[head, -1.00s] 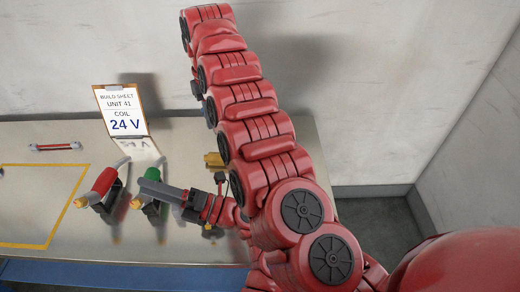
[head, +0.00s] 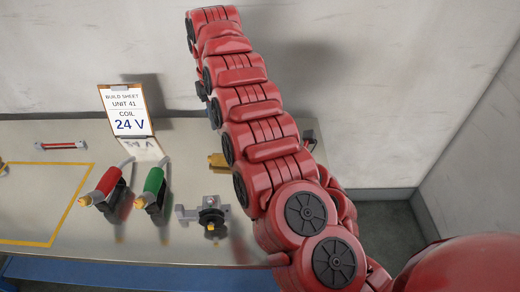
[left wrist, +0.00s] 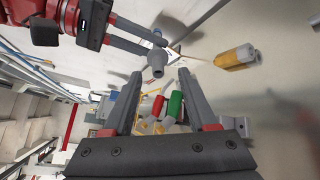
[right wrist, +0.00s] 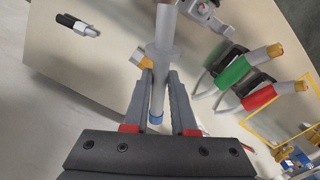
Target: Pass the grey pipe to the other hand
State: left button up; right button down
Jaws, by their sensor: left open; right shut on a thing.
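The grey pipe (right wrist: 164,35) is clasped between the fingers of my right gripper (right wrist: 160,76). It has a wider collar and a blue lower end. In the left wrist view, the pipe (left wrist: 157,64) hangs from my right gripper (left wrist: 157,46), which reaches in from the upper left. My left gripper (left wrist: 159,76) is open, and the pipe's near end is in line with the gap between its fingertips. I cannot tell whether they touch. In the head view, the large red arm hides the pipe and both grippers.
A red-handled tool (head: 103,186) and a green-handled tool (head: 153,188) stand on the bench beside a grey fixture with a black knob (head: 210,216). A build sheet (head: 125,112) stands behind. A yellow fitting (head: 217,160) is partly behind the arm. The yellow-outlined area (head: 40,200) looks mostly clear.

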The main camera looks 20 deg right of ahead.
pick_arm(q)
jog(key=x, duration=0.5)
jog(key=shift+w+a, duration=0.2)
jog(key=shift+w, duration=0.1)
jog(key=shift+f, duration=0.1)
grip_shut()
pick_arm(e)
jog(key=c, duration=0.7)
grip_release()
jog(key=shift+o, duration=0.2)
